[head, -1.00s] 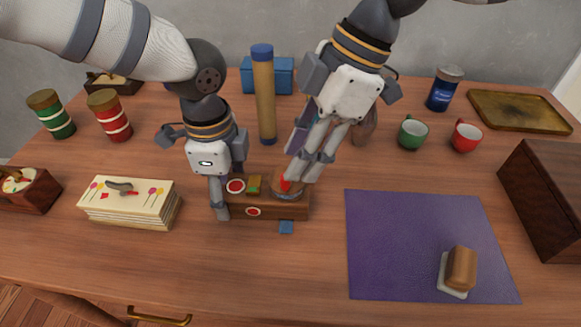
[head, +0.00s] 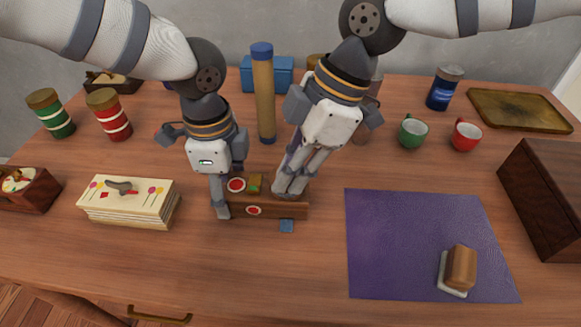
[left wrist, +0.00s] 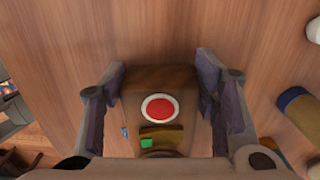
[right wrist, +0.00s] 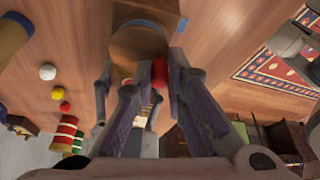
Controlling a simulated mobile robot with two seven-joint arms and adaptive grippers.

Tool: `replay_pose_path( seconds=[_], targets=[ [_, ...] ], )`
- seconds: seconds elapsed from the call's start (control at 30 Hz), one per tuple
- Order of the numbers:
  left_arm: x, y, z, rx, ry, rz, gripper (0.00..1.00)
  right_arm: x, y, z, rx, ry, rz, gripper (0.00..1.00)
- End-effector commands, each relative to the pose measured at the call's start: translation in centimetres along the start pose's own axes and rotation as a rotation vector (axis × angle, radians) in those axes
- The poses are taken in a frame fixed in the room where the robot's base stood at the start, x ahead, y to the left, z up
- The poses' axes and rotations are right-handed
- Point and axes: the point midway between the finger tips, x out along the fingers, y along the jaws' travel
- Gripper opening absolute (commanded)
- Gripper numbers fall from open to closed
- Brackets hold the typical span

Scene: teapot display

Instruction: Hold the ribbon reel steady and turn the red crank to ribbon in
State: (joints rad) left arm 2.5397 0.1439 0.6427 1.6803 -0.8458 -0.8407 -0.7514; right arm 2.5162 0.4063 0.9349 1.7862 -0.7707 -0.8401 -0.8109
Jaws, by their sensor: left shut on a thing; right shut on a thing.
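The ribbon reel (head: 285,210) is a brown wooden box with red round badges, standing mid-table. My left gripper (left wrist: 165,95) is shut across its left end, one finger on each side, with a red badge (left wrist: 160,108) showing between them. A short blue ribbon end (head: 287,226) sticks out at the front of the reel. My right gripper (head: 290,190) is over the reel's right end and hides the crank in the head view. In the right wrist view, the red crank (right wrist: 158,76) shows between its fingers, which are shut on it. The round top of the reel (right wrist: 138,42) lies just beyond.
A stack of cards (head: 130,205) lies left of the reel, and a tall tan cylinder with a blue cap (head: 264,95) stands behind it. A purple mat (head: 400,240) lies to the right. The table in front of the reel is clear.

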Motion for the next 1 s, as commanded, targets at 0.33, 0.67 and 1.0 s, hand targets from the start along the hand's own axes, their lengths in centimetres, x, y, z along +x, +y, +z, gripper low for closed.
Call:
replay_pose_path(
  seconds=[0.33, 0.67, 1.0],
  targets=[
    [0.0, 0.0, -0.1, 0.003, 0.002, 0.0, 0.14, 0.1, 0.1, -0.4, 0.156, -0.003, 0.071, 0.0],
    [0.0, 0.0, -0.1, 0.003, 0.002, 0.0, 0.14, 0.3, 0.3, -0.9, 0.442, -0.003, 0.189, 0.0],
    [0.0, 0.1, -0.1, 0.004, 0.002, 0.001, 0.14, 0.5, 0.7, -1.3, 0.711, -0.001, 0.3, 0.0]
  ],
)
